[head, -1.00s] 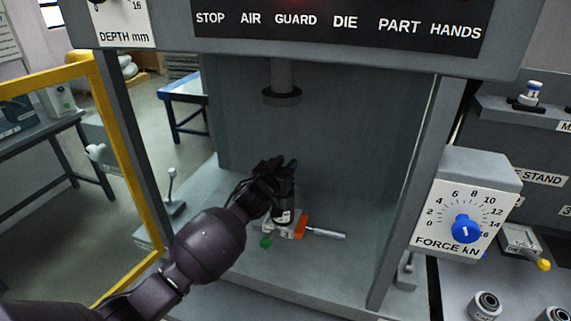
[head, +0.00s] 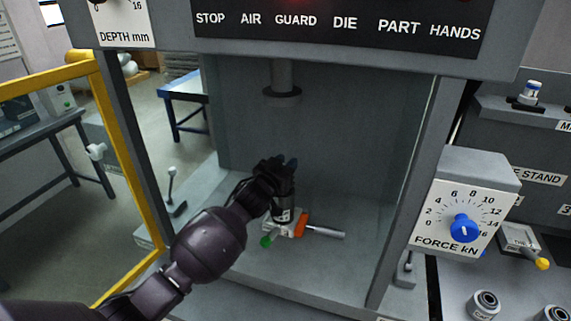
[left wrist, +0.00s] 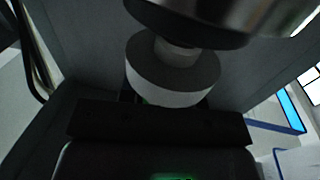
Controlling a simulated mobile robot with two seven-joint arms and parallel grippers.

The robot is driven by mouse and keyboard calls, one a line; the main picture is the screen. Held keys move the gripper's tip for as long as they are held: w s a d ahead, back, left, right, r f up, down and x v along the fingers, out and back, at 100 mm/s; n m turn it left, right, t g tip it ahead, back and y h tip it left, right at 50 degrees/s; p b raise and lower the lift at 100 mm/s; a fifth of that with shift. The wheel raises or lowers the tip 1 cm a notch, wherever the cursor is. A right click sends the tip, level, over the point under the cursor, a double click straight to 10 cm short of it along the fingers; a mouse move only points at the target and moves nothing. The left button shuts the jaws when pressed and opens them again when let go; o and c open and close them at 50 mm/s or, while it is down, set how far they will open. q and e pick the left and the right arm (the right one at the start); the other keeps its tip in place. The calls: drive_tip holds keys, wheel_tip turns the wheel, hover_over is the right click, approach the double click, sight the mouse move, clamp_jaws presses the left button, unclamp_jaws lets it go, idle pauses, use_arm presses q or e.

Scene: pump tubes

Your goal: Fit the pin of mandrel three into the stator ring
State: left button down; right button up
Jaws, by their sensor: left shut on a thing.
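My left gripper (head: 285,176) is over the press bed and is shut on a dark cylinder with a small white label (head: 283,215), which I take to be mandrel three. The cylinder stands nearly upright, its lower end at a small pale fixture (head: 270,229). The stator ring cannot be made out; the gripper and cylinder cover the fixture's middle. I cannot tell whether the pin is in the ring. In the left wrist view the dark gripper (left wrist: 160,125) spans the bottom, but its grip is not clear. My right gripper is not in view.
The fixture has a green knob (head: 267,241), an orange block (head: 301,224) and a silver rod (head: 326,232) to its right. The press ram (head: 282,93) hangs above. Posts flank the opening; a yellow-framed guard (head: 129,180) is at left. The front bed is clear.

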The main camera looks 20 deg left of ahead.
use_arm(q)
drive_tip(key=shift+r, duration=0.1)
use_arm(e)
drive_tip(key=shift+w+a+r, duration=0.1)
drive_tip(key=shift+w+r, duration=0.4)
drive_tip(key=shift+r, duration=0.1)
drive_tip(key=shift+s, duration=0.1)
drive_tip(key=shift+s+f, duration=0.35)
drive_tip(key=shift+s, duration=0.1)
use_arm(q)
drive_tip(key=shift+p, duration=0.35)
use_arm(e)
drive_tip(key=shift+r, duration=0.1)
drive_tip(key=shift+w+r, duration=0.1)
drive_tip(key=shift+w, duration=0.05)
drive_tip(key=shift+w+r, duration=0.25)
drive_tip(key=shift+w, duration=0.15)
use_arm(q)
drive_tip(key=shift+f, duration=0.35)
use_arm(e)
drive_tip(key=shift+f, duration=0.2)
